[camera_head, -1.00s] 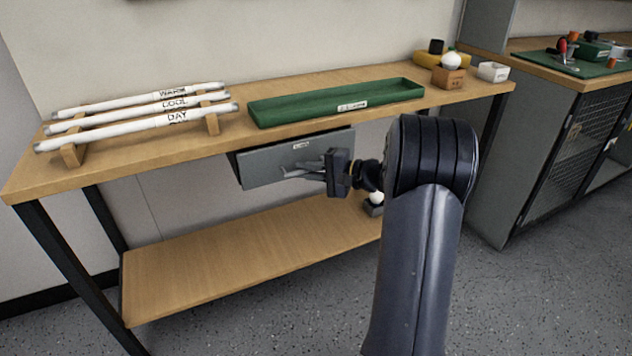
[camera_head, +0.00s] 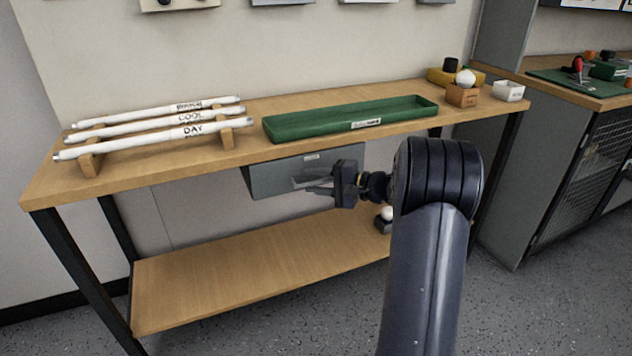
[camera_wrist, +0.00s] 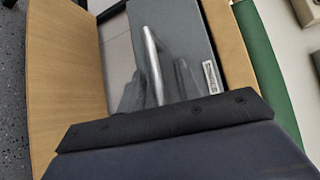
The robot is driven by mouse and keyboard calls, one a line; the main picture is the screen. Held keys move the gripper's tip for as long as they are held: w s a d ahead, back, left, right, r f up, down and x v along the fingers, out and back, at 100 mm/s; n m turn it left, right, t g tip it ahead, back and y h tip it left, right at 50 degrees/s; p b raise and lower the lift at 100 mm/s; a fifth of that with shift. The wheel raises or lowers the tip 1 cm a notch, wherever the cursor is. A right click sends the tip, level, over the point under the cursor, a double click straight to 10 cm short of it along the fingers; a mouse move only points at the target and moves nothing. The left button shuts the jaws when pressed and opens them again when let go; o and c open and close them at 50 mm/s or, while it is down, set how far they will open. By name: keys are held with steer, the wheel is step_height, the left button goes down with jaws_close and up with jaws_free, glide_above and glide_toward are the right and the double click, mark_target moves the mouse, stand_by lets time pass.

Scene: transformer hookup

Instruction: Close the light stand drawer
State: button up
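The grey light stand drawer (camera_head: 283,178) hangs under the front edge of the wooden bench top. Its front, with a small pale label, lies close under that edge; I cannot tell whether it is fully shut. My gripper (camera_head: 318,184) is at the right half of the drawer front, at the handle. In the wrist view the silver bar handle (camera_wrist: 152,58) runs between the two dark fingers of my gripper (camera_wrist: 158,88). The fingers stand apart, one on each side of the bar, with visible gaps. The drawer front (camera_wrist: 180,35) fills the space beyond them.
The bench top (camera_head: 240,158) carries a rack of white tubes (camera_head: 170,130), a green tray (camera_head: 350,117) and small boxes at right. A wooden lower shelf (camera_head: 230,275) lies below the drawer. A grey mesh cabinet (camera_head: 540,170) stands at right.

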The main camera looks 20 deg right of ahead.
steer(key=p+v, duration=0.2)
steer(key=v, duration=0.9)
steer(key=shift+w+a, duration=0.15)
steer(key=b+x, duration=0.2)
steer(key=x, duration=0.8)
steer(key=shift+w+a+f, duration=0.1)
steer(key=shift+a+f, duration=0.05)
steer(key=shift+a, duration=0.05)
steer(key=shift+s, duration=0.6)
